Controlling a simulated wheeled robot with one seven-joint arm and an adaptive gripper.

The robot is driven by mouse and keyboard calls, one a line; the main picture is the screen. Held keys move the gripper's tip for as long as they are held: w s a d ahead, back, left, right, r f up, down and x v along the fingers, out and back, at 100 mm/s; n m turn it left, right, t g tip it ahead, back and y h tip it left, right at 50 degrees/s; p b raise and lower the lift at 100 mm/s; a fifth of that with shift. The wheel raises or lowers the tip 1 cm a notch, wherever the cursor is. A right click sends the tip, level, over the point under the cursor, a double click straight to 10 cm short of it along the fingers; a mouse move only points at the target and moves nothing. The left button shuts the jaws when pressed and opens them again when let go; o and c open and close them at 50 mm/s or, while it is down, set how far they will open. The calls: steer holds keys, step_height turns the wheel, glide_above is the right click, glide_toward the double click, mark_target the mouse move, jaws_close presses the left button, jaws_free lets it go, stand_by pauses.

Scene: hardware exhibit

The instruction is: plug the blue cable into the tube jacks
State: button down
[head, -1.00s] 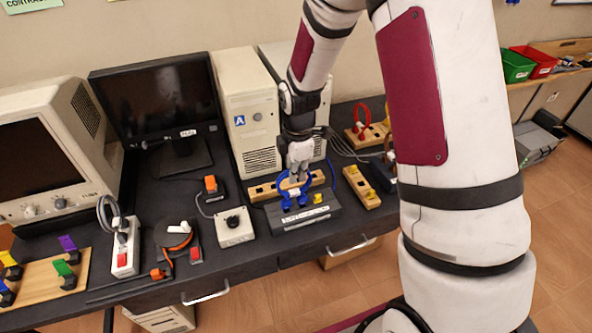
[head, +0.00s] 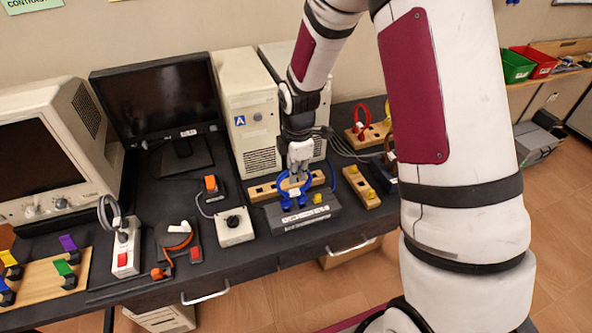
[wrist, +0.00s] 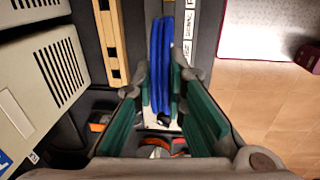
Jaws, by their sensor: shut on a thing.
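The blue cable (head: 283,187) forms a loop with two blue plug ends, just above the dark grey labelled box (head: 318,221). My gripper (head: 298,178) points down and is shut on the top of the loop. In the wrist view the blue cable (wrist: 160,60) runs between the green finger pads of my gripper (wrist: 165,95). The plug ends are over the box's top in the head view; I cannot tell whether they are inside the jacks. The jack holes are hidden under the plugs. A yellow piece (head: 318,198) sits on the box, right of the plugs.
A wooden strip with holes (head: 263,191) lies behind the box, in front of a beige computer tower (head: 243,115). A wooden block with yellow parts (head: 361,186) is to the right. A white box with a black knob (head: 234,227) is to the left. The bench's front edge is close.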

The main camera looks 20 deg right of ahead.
steer(key=shift+f+g, duration=0.3)
steer(key=shift+f, duration=0.7)
stand_by(2.2)
steer(key=c, duration=0.9)
jaws_free()
steer(key=shift+r, duration=0.15)
steer(key=shift+s+r+p, duration=0.15)
steer(key=shift+r+p, duration=0.45)
steer(key=shift+r, duration=1.25)
steer(key=shift+s+r+p, duration=0.1)
steer(key=shift+r+p, duration=0.45)
steer(key=shift+r, duration=1.25)
